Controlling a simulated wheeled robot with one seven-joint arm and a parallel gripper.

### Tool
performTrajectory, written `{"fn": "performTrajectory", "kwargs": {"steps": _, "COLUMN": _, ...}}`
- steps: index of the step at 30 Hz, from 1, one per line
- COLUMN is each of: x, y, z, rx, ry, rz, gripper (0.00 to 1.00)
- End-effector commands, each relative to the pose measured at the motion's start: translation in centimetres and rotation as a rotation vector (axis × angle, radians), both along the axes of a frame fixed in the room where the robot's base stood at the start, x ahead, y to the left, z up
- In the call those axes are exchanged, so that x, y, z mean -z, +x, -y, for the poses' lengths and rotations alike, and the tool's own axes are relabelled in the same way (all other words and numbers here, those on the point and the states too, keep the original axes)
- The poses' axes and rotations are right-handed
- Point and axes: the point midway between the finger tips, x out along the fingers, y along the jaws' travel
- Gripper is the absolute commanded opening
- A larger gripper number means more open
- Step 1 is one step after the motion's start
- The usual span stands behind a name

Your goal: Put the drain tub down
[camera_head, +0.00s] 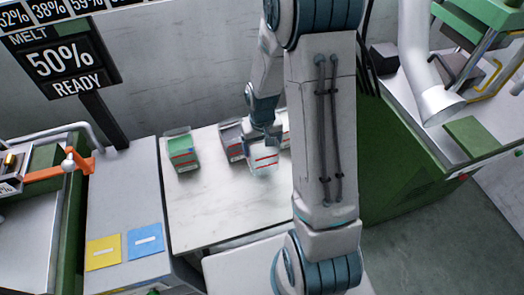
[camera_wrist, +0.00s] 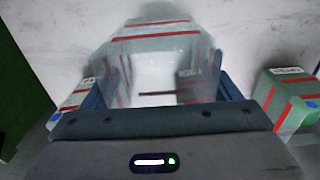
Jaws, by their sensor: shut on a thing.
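The drain tub (camera_head: 263,158), a clear, whitish tub with red stripes, is in my gripper (camera_head: 264,136) over the back part of the pale table. In the wrist view the tub (camera_wrist: 160,45) sits between the blue fingers of my gripper (camera_wrist: 160,90), which is shut on it. I look into its pale inside. Its underside is hidden, so I cannot tell whether it touches the table. My arm hides part of the table to the right.
A green-filled tub (camera_head: 182,151) stands on the pale table (camera_head: 205,210) at the left. A greyish tub (camera_head: 230,138) stands close beside the held tub. The table's front left is clear. A grey bench with yellow (camera_head: 103,251) and blue (camera_head: 145,240) cards adjoins it.

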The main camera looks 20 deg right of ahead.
Motion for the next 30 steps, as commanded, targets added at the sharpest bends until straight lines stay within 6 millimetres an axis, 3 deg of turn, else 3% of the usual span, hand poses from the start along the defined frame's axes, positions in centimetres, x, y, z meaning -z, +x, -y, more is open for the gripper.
{"fn": "performTrajectory", "kwargs": {"steps": 7, "x": 3.0, "y": -0.1, "z": 0.0, "rx": 0.0, "ry": 0.0, "rz": -0.004, "gripper": 0.48}}
{"fn": "performTrajectory", "kwargs": {"steps": 21, "x": 3.9, "y": 0.0, "z": 0.0, "rx": 0.0, "ry": 0.0, "rz": -0.001, "gripper": 0.48}}
{"fn": "performTrajectory", "kwargs": {"steps": 22, "x": 3.7, "y": 0.0, "z": 0.0, "rx": 0.0, "ry": 0.0, "rz": -0.001, "gripper": 0.92}}
{"fn": "performTrajectory", "kwargs": {"steps": 23, "x": 3.7, "y": 0.0, "z": 0.0, "rx": 0.0, "ry": 0.0, "rz": -0.001, "gripper": 1.0}}
{"fn": "performTrajectory", "kwargs": {"steps": 30, "x": 3.6, "y": 0.0, "z": 0.0, "rx": 0.0, "ry": 0.0, "rz": -0.001, "gripper": 1.0}}
